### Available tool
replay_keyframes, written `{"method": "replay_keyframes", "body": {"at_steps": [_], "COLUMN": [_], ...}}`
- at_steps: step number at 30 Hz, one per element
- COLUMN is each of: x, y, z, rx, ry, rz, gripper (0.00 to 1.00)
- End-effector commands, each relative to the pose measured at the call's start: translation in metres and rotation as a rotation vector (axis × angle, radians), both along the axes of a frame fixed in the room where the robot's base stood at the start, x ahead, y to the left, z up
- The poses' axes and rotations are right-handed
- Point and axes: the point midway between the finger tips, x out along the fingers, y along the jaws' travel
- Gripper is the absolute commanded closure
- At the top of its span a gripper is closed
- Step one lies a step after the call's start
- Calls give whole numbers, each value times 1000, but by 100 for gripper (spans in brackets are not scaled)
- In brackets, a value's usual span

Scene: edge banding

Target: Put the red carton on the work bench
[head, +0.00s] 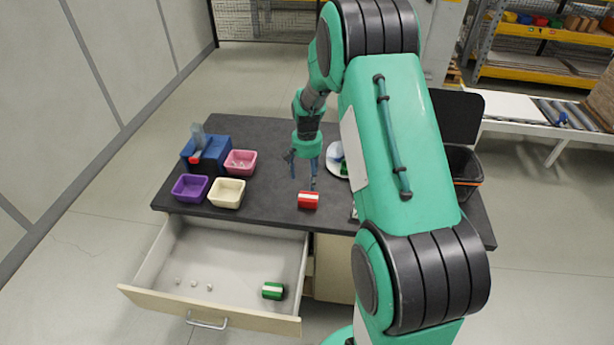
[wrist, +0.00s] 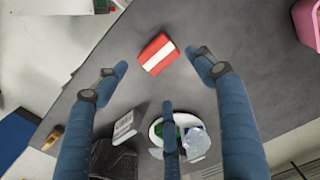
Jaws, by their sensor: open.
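The red carton (head: 308,200), with a white band, sits on the dark top of the work bench (head: 262,192), close to its front edge. It also shows in the wrist view (wrist: 158,54), beyond and between the two side fingertips. My gripper (head: 303,172) is above the bench, just behind the carton in the head view. Its blue fingers (wrist: 160,74) are spread open with nothing between them. I see no finger touching the carton.
A drawer (head: 220,262) stands open below the bench front, holding a green carton (head: 273,290) and several small white pieces. Pink (head: 240,162), purple (head: 190,187) and cream (head: 227,193) bins and a blue box (head: 207,153) stand at left. A white plate (head: 334,160) is right of my gripper.

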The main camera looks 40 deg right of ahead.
Motion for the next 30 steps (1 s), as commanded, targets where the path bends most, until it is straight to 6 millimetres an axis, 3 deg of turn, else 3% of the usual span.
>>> {"method": "replay_keyframes", "body": {"at_steps": [8,13,20,30], "x": [0,-1,-13,-62], "y": [3,17,58,133], "z": [6,33,103,209], "rx": [-2,-12,-35,-76], "ry": [-5,-25,-77,-172], "rz": [7,38,125,287], "gripper": [31,31,31,31]}}
